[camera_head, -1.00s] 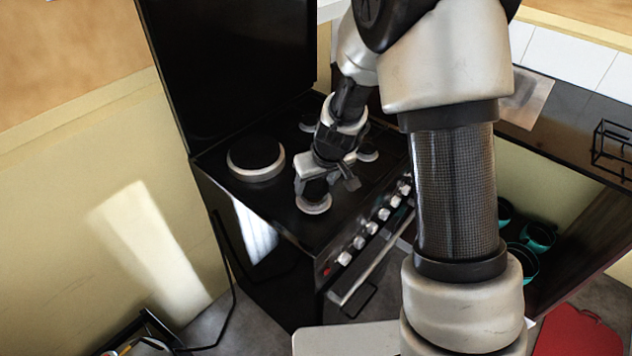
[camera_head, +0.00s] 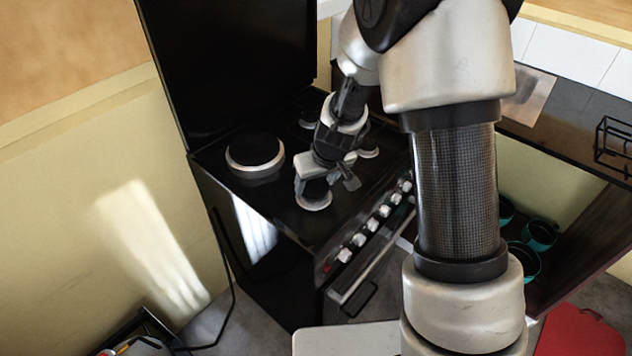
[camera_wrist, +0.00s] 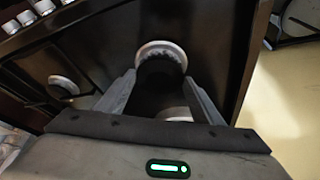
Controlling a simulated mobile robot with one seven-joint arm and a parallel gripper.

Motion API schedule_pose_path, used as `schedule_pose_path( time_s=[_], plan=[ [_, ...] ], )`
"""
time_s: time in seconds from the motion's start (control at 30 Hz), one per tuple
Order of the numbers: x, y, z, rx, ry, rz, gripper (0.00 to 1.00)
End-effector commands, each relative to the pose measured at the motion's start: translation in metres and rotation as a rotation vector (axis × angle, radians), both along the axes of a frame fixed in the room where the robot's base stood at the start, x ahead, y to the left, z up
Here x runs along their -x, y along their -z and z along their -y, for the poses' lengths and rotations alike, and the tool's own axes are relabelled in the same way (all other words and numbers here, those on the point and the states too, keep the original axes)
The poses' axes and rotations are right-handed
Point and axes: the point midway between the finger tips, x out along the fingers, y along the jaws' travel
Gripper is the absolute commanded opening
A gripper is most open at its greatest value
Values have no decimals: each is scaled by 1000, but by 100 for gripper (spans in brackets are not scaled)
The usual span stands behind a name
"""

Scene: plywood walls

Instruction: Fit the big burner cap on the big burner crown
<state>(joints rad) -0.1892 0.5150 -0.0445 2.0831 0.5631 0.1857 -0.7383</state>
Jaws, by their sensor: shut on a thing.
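The largest burner (camera_head: 255,155) is at the left of the black stove top, a wide silver ring with a dark round top. I cannot tell whether that top is a separate cap. My gripper (camera_head: 322,188) is low over a smaller front burner with a pale ring (camera_head: 314,206), to the right of the largest one. It is shut on a dark piece, seemingly the burner cap (camera_wrist: 160,88), between its fingers in the wrist view. The pale ring shows just beyond the fingertips (camera_wrist: 162,48). Whether the piece touches this burner is hidden.
Other burners (camera_head: 368,150) lie right of and behind my gripper. White knobs (camera_head: 371,226) line the stove front. The raised black lid (camera_head: 235,65) stands at the back left. A counter with a black wire rack (camera_head: 612,145) is at the right.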

Motion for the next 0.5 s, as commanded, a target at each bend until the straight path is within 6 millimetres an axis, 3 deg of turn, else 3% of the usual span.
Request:
schedule_pose_path(
  time_s=[0.5],
  plan=[
    [0, 8, 0, -1, 1, 1, 37]
  ],
)
